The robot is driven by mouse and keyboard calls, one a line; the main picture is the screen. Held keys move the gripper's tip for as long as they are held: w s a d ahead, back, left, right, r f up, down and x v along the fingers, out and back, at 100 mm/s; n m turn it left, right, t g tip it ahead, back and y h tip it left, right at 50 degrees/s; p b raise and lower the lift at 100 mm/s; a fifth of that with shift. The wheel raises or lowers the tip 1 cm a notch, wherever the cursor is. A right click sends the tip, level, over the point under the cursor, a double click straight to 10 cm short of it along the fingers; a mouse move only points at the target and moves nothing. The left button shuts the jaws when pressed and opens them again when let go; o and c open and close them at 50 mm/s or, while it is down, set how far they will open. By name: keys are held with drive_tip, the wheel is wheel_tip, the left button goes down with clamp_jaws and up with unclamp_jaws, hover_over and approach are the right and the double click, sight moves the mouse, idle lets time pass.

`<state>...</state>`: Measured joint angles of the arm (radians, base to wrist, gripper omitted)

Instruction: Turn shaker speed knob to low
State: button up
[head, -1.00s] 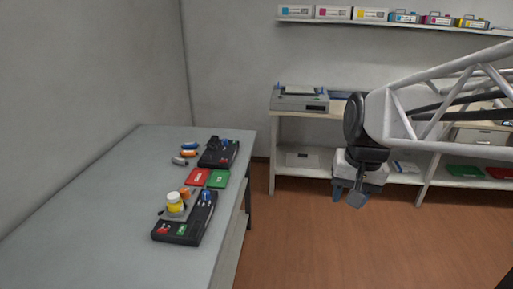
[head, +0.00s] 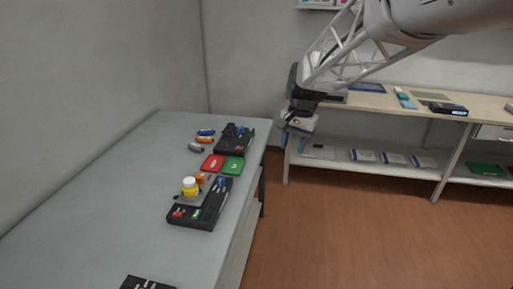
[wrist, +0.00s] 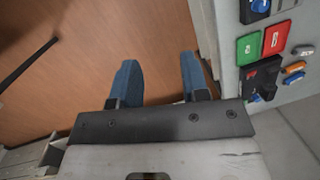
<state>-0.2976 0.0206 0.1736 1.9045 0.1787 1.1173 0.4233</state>
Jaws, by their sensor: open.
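A black shaker (head: 200,217) sits on the grey table, with a platform bearing a yellow bottle with a white cap (head: 190,187) and an orange item. A blue knob (head: 222,184) is at its far right end. A blue knob on a black device also shows at the top right edge of the wrist view (wrist: 260,6). I cannot read the knob's setting. My gripper (wrist: 158,78) is open and empty, its blue fingers over the brown floor. In the head view my gripper (head: 287,124) hangs right of the table, apart from both black devices.
Red (head: 212,162) and green (head: 233,166) pads lie beyond the shaker. A second black device (head: 235,140) and several small cylinders (head: 204,133) are farther back. Another black device (head: 148,283) shows at the bottom edge. A wooden shelf (head: 400,100) stands at right. The table's left side is clear.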

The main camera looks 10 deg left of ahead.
drive_tip(key=w+a+f+g, duration=0.1)
drive_tip(key=w+a+f, duration=0.3)
drive_tip(key=a, duration=0.3)
drive_tip(key=w+a+f+g, duration=0.1)
drive_tip(key=w+a+f, duration=0.3)
drive_tip(key=w+a, duration=0.15)
drive_tip(key=m+g, duration=0.1)
approach(221, 178)
drive_tip(key=shift+x, duration=0.75)
drive_tip(key=shift+s, duration=0.1)
drive_tip(key=shift+x, duration=3.85)
drive_tip(key=shift+d, duration=0.1)
drive_tip(key=c, duration=0.6)
drive_tip(key=shift+c, duration=0.2)
